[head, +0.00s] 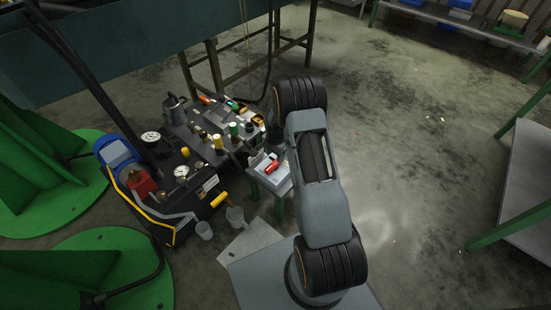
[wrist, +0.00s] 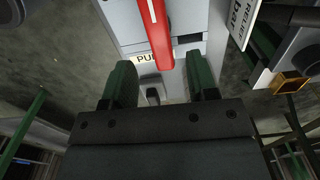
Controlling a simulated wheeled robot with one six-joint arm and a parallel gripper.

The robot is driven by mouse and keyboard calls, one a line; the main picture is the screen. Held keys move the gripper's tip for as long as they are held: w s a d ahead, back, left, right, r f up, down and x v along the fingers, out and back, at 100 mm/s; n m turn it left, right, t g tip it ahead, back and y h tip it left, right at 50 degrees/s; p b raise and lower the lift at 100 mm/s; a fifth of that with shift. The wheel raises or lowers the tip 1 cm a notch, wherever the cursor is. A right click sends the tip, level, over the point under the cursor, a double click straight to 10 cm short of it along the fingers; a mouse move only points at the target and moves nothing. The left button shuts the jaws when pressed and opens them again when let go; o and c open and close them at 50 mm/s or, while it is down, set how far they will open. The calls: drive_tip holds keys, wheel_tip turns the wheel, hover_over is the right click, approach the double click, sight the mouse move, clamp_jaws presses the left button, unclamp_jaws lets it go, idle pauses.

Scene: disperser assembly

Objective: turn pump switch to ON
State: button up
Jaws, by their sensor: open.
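A light grey box (wrist: 187,38) with a red lever (wrist: 157,30) fills the upper middle of the wrist view. A yellowish label reading "PU" (wrist: 143,58), partly covered by the lever, sits on it. Below the label is a small black switch (wrist: 153,95) on a grey mount; its ON or OFF position cannot be read. My gripper (wrist: 160,70) is open, with one green finger on each side of the switch in the picture and a gap to both. Contact cannot be told. In the head view the box (head: 270,178) with its red lever (head: 272,166) shows beside my arm, which hides my gripper.
A sign reading "RELIEF" and "bar" (wrist: 243,18) is close at the right of the box. In the head view, a bench of gauges, valves and fittings (head: 205,135) stands left of the box. Open floor (head: 420,130) lies to the right.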

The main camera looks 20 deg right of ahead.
sight(275, 162)
wheel_tip(275, 162, up, 8)
drive_tip(key=p, duration=0.1)
drive_tip(key=shift+p, duration=0.4)
drive_tip(key=shift+r, duration=0.1)
